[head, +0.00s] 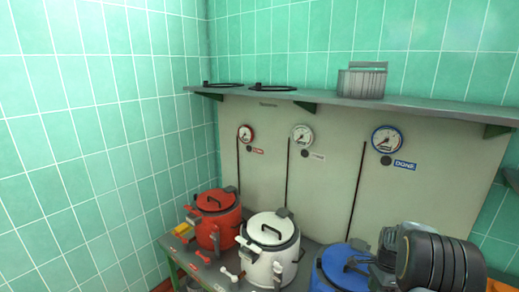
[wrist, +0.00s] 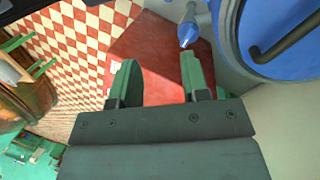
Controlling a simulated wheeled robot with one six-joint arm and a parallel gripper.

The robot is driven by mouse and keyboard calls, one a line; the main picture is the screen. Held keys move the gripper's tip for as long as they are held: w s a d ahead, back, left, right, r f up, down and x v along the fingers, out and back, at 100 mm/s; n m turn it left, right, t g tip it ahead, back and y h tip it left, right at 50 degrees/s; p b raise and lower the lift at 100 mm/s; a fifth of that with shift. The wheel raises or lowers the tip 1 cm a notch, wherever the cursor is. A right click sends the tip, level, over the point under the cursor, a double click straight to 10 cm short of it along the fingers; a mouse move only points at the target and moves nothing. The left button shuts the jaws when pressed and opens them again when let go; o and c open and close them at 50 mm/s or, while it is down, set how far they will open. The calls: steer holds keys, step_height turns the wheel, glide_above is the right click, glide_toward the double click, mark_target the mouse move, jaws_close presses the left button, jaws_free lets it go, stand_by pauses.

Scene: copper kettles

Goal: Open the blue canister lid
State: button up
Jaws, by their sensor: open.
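The blue canister (head: 326,277) stands at the lower right of the head view, partly cut off by the bottom edge and partly behind my arm. Its lid lies on top, with a dark bar handle. In the wrist view the blue lid (wrist: 240,45) and its dark handle fill the upper right. A blue-tipped part (wrist: 188,32) sticks out beside the canister, just beyond my right finger. My gripper (wrist: 158,68) is open and empty, with its two green fingers apart. It is left of the lid in the wrist view, and I see no contact with the handle.
A white canister (head: 262,268) and a red canister (head: 216,232) stand left of the blue one on the bench. Gauges hang on the panel (head: 330,180) behind, under a shelf (head: 310,98) holding a metal container (head: 361,82). A checkered floor (wrist: 75,45) shows below.

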steer(key=s+a+r+n+t+b, duration=0.3)
steer(key=s+a+r+n+b, duration=0.1)
steer(key=s+a+n, duration=0.4)
steer(key=s+a+r+n+t+h+b, duration=0.1)
steer(key=s+a+r+n+t+b, duration=0.2)
steer(key=s+a+n+b, duration=0.3)
steer(key=s+a+r+n, duration=0.1)
steer(key=s+a+n, duration=0.1)
steer(key=a+n, duration=0.2)
steer(key=shift+a+n, duration=0.4)
steer(key=shift+a, duration=0.7)
